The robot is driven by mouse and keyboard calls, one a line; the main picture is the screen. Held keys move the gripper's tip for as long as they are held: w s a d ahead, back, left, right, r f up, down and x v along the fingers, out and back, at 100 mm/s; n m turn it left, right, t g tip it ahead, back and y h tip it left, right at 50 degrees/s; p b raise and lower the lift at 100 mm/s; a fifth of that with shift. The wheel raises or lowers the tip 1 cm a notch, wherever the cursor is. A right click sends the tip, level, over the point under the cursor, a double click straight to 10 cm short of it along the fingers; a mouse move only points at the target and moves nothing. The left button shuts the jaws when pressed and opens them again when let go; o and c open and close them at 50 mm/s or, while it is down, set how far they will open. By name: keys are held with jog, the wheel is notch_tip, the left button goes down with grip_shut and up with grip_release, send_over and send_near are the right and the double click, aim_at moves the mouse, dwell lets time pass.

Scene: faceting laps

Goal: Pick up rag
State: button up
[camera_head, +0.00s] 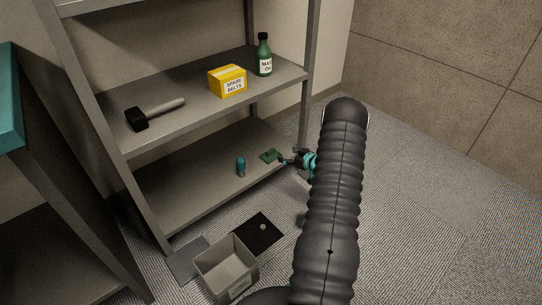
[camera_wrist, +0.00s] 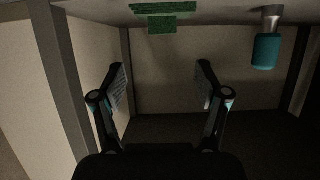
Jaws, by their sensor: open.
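The rag appears to be the small flat green piece (camera_head: 269,156) on the lower shelf, near its right front edge. In the wrist view, which looks upside down, the green piece (camera_wrist: 165,10) shows at the top centre, with a narrower part hanging below a wider one. My gripper (camera_head: 283,160) is just to the right of it in the head view, close to the shelf edge. In the wrist view my gripper (camera_wrist: 160,70) has its two fingers spread apart with nothing between them. The green piece lies beyond the fingertips, apart from them.
A teal-and-grey small tool (camera_head: 241,166) stands left of the green piece, also in the wrist view (camera_wrist: 266,50). A grey bin (camera_head: 228,266) and black mat (camera_head: 252,238) lie on the floor.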

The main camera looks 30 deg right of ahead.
aim_at(272, 151)
jog(key=x, duration=0.7)
jog(key=shift+b, duration=0.35)
jog(key=x, duration=0.3)
jog(key=b+x, duration=0.1)
jog(key=shift+w+a+f, duration=0.2)
jog(key=shift+a+f, duration=0.15)
jog(key=shift+f, duration=0.05)
jog(key=shift+w, duration=0.3)
jog(key=c, duration=1.3)
jog(key=shift+o, duration=0.2)
